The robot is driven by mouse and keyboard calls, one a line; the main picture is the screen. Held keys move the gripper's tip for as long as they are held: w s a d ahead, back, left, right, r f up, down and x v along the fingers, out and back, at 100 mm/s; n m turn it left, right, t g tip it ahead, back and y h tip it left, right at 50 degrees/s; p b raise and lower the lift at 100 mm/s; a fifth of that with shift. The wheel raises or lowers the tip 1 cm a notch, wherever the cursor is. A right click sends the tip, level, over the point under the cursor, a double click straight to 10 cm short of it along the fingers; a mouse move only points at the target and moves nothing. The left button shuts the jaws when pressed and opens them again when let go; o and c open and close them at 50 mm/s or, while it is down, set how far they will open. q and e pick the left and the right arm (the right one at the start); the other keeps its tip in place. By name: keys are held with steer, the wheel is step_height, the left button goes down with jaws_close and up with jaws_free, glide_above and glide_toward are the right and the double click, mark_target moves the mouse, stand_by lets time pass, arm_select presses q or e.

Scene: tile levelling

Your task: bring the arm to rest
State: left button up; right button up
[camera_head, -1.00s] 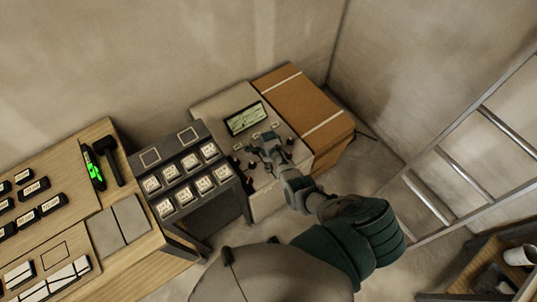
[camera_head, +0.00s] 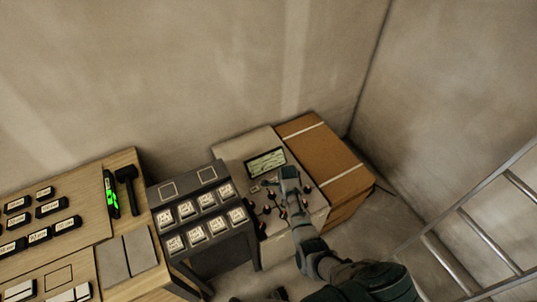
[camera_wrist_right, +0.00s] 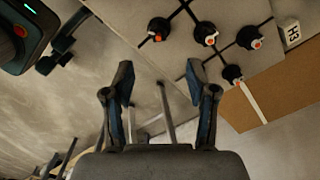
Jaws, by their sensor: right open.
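My right arm comes in from the bottom of the head view, and its right gripper (camera_head: 289,178) is over the control panel (camera_head: 234,152) with the small screen. In the right wrist view the right gripper (camera_wrist_right: 160,88) has its two fingers apart, with nothing between them. Several black knobs with orange and white marks (camera_wrist_right: 206,35) lie beyond the fingertips there. I cannot tell how high the fingers are above the panel. My left gripper is not in view.
A cardboard box (camera_head: 320,160) stands right of the panel. A dark rack (camera_head: 212,255) with labelled blocks stands to its left, then a wooden table (camera_head: 125,240) with a black mallet (camera_head: 126,185) and a green-lit device (camera_head: 110,193). A metal ladder (camera_head: 470,225) leans at the right.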

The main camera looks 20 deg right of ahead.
steer(key=s+r+n+t+h, duration=0.1)
steer(key=s+n+t, duration=0.1)
steer(key=s+n, duration=1.05)
steer(key=s+a+r+n+t+y, duration=0.1)
steer(key=s+a+r+n, duration=0.4)
steer(key=s+n, duration=0.25)
steer(key=s+a+r+n, duration=0.4)
steer(key=s+r+n, duration=0.1)
steer(key=s+n, duration=0.25)
step_height(320, 180, down, 27)
steer(key=s+g, duration=0.1)
steer(key=s, duration=0.2)
steer(key=s+d+f+g, duration=0.1)
steer(key=s+d+f, duration=0.2)
steer(key=s+f, duration=1.2)
steer(key=shift+s, duration=0.85)
